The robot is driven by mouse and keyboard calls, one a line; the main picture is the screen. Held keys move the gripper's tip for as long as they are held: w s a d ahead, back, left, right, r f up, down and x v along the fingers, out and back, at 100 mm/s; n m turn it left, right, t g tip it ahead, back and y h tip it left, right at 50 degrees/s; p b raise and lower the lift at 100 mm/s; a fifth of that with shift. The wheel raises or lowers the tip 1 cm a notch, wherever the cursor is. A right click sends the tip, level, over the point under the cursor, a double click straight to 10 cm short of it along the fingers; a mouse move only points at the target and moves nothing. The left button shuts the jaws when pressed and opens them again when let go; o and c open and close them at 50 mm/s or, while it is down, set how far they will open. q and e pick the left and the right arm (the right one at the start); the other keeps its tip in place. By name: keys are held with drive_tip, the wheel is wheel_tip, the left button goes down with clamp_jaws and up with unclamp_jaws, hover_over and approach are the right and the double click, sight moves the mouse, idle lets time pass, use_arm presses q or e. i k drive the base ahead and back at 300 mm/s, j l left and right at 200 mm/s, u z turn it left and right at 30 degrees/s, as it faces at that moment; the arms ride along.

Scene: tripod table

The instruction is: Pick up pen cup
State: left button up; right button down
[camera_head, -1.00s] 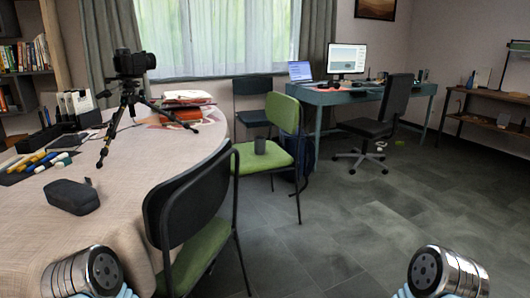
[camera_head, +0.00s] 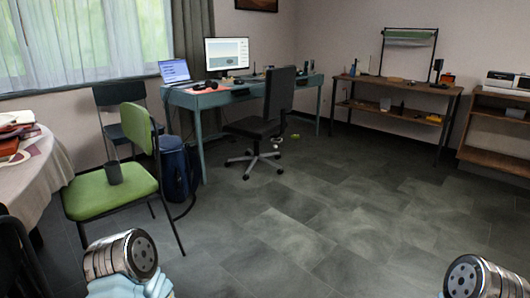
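A dark grey cup (camera_head: 114,172) stands upright on the seat of a green chair (camera_head: 88,197) at the left. It looks like the pen cup, and no pens show in it. The seat around it is bare. Only metal and pale blue parts of my two arms show at the bottom left and bottom right edges, well apart from the cup. Neither gripper's fingers are in the picture.
A table (camera_head: 56,175) with a pale cloth is cut off at the left, with a dark chair (camera_head: 15,262) below it. A blue bag (camera_head: 175,170) stands behind the green chair. A blue desk (camera_head: 215,97), office chair (camera_head: 262,125) and shelves stand farther back. The middle floor is clear.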

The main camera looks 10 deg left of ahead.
sight(113, 168)
drive_tip(key=i+u, duration=0.1)
drive_tip(key=i, duration=0.35)
drive_tip(key=i+l+u, duration=0.15)
drive_tip(key=i, duration=0.25)
drive_tip(key=i+l+u, duration=0.1)
drive_tip(key=i, duration=0.3)
